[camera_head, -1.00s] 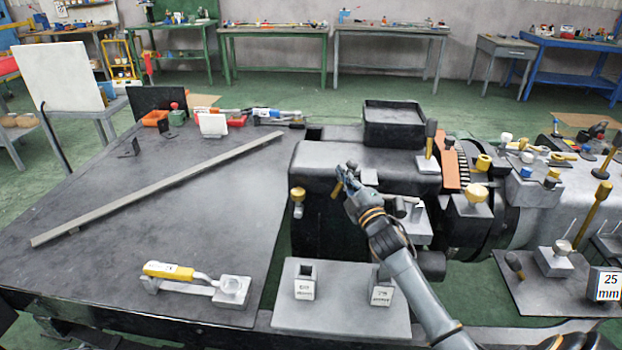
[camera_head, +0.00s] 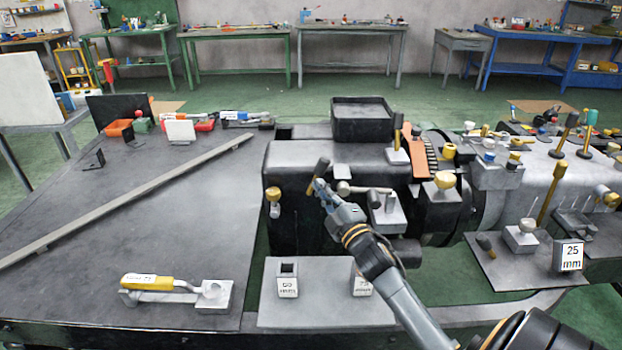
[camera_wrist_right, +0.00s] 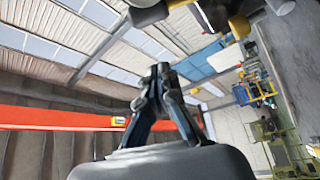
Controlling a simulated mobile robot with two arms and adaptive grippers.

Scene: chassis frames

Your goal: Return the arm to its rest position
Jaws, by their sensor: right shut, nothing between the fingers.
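My right arm comes in from the lower right of the head view. Its gripper (camera_head: 321,187) is shut and empty, in front of the dark machine housing (camera_head: 300,180), close to a dark-handled lever (camera_head: 318,172). Whether it touches the lever cannot be told. In the right wrist view the gripper fingers (camera_wrist_right: 160,75) meet at their tips, with the roof and an orange-red beam behind them. My left gripper is not in view.
A plate with two labelled blocks (camera_head: 287,281) lies below the arm. A yellow-handled tool (camera_head: 155,281) and a long bar (camera_head: 120,205) lie on the left table. A 25 mm block (camera_head: 567,256) stands at the right.

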